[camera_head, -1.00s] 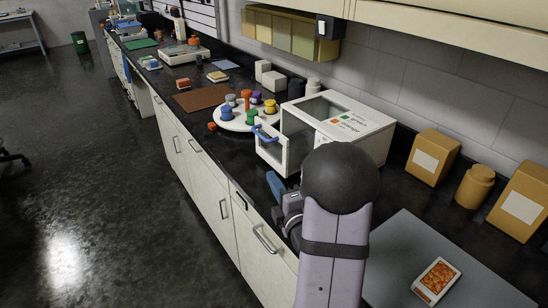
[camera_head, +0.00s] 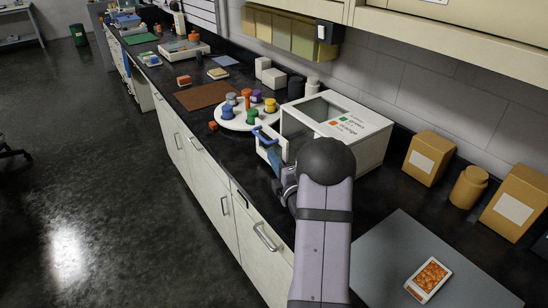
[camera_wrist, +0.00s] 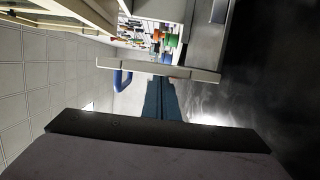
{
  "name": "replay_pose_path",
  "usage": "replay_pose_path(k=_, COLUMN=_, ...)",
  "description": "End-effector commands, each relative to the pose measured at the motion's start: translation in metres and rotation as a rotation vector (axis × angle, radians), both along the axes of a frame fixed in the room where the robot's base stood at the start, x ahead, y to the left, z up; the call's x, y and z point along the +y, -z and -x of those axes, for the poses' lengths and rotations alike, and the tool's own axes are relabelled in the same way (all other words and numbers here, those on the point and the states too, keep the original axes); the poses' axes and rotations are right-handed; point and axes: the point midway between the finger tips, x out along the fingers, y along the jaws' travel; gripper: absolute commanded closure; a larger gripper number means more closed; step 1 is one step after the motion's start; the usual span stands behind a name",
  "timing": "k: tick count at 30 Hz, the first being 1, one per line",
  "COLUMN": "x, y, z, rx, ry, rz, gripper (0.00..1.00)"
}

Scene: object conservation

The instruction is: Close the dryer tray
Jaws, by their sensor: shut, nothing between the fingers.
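The white dryer (camera_head: 368,135) stands on the black counter, with green and orange lettering on top. Its tray (camera_head: 264,151) stands open on the left side, with a blue handle (camera_head: 265,136) on its white front. My gripper (camera_head: 276,161) is shut and empty, its blue fingers close to the tray front. In the wrist view the shut fingers (camera_wrist: 162,90) point at the white tray edge (camera_wrist: 180,72), right of the blue handle (camera_wrist: 123,80). I cannot tell whether they touch it. My arm hides part of the dryer's near side.
A round white rack (camera_head: 240,122) with several coloured bottles stands just beyond the tray. A brown mat (camera_head: 203,95) lies farther back. Tan boxes (camera_head: 428,157) and a jar (camera_head: 469,187) stand on the right. A grey mat (camera_head: 390,255) with an orange-faced packet (camera_head: 428,279) lies nearby.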

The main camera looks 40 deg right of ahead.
Motion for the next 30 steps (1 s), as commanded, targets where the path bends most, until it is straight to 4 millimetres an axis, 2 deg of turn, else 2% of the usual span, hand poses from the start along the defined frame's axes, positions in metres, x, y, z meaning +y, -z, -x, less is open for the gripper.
replay_pose_path(k=12, x=-0.003, y=0.001, z=0.000, rx=-0.001, ry=0.001, rz=0.000, gripper=1.00)
replay_pose_path(k=14, x=-0.009, y=0.002, z=0.000, rx=-0.004, ry=0.001, rz=0.001, gripper=1.00)
replay_pose_path(k=21, x=-0.052, y=0.004, z=0.001, rx=-0.005, ry=0.004, rz=0.003, gripper=1.00)
replay_pose_path(k=24, x=-0.064, y=0.003, z=0.001, rx=-0.004, ry=0.004, rz=0.002, gripper=1.00)
replay_pose_path(k=30, x=-0.069, y=-0.001, z=0.000, rx=-0.001, ry=0.001, rz=0.000, gripper=1.00)
